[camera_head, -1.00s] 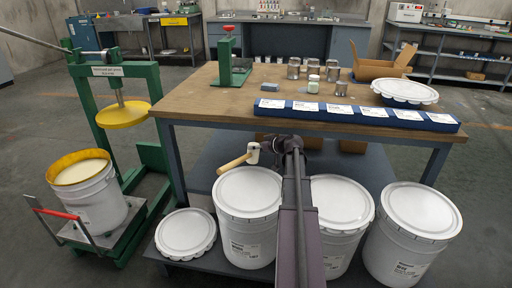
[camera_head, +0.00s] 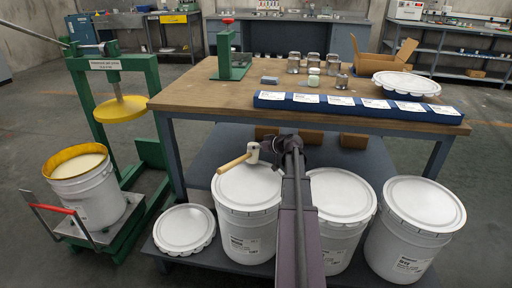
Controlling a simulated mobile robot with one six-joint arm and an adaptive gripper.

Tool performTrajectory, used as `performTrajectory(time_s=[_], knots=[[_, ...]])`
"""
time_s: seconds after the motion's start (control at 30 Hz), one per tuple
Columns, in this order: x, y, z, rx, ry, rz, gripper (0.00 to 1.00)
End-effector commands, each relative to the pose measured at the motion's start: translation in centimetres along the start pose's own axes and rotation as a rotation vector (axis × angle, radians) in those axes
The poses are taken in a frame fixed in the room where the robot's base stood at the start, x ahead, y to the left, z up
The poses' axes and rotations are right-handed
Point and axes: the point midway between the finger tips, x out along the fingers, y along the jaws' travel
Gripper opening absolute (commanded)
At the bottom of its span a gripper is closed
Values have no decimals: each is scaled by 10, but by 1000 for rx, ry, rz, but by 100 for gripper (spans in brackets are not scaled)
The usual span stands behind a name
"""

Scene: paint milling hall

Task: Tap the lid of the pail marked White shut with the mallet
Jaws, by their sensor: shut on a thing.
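Three white lidded pails stand in a row on the low shelf: a left pail (camera_head: 247,225), a middle pail (camera_head: 339,235) partly hidden by my arm, and a right pail (camera_head: 405,245). Their labels are too small to read surely, so I cannot tell which is marked White.
A loose white lid (camera_head: 184,230) lies left of the pails. The workbench (camera_head: 225,98) above holds a blue label strip (camera_head: 355,107), tins and another lid (camera_head: 407,84). A green press (camera_head: 100,100) with an open pail (camera_head: 90,195) stands at left.

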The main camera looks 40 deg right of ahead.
Motion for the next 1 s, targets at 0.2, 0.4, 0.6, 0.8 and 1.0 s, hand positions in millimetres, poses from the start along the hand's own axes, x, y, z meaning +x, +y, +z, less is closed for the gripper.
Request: performTrajectory(time_s=[0.2, 0.4, 0.6, 0.8, 1.0], knots=[[-10, -6, -24, 1, 1, -1, 11], [-18, -11, -40, 1, 1, -1, 11], [-20, -12, -46, 1, 1, -1, 11], [-20, -12, -45, 1, 1, -1, 11], [-20, -12, -45, 1, 1, -1, 11]])
